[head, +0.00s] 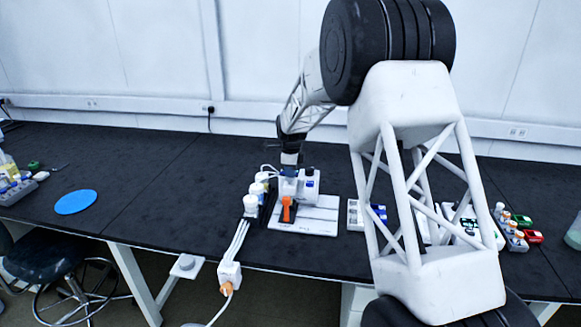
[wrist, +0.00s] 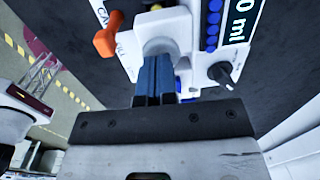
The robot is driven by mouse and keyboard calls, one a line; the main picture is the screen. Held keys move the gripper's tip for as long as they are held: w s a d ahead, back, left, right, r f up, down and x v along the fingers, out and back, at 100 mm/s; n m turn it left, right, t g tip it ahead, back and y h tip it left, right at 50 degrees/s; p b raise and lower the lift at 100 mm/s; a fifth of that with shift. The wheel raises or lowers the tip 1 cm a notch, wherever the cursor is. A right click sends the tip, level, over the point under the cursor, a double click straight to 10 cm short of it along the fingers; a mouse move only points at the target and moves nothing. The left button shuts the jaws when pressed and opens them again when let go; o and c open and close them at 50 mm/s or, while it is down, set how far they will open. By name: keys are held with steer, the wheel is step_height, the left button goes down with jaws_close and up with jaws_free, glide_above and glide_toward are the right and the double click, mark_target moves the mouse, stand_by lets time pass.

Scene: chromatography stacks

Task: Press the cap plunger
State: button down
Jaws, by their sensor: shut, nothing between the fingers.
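A white chromatography device (head: 306,188) stands on a white base plate (head: 318,222) on the black bench, with an orange lever (head: 287,206) at its front. In the wrist view its orange lever (wrist: 107,38), a dark knob (wrist: 221,72) and a display (wrist: 240,22) ending in "0 ml" show. A pale round part (wrist: 160,46), which looks like the cap plunger, lies right at my fingertips. My gripper (wrist: 156,60) is shut and empty, its blue fingers together against or just over this part; I cannot tell if they touch. In the head view my gripper (head: 290,172) points down onto the device.
White-capped bottles (head: 251,204) stand close left of the device. A white power strip (head: 230,272) with cables hangs at the front edge. Trays with vials (head: 512,235) lie to the right, partly behind my arm. A blue disc (head: 76,202) lies left; the bench between is clear.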

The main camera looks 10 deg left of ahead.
steer(key=shift+f, duration=0.2)
steer(key=shift+f, duration=1.05)
steer(key=shift+s+r, duration=0.1)
steer(key=shift+r, duration=0.05)
step_height(320, 180, up, 14)
steer(key=shift+s+d, duration=0.2)
steer(key=shift+s, duration=0.1)
steer(key=shift+d+r, duration=0.1)
steer(key=shift+r, duration=0.1)
stand_by(0.6)
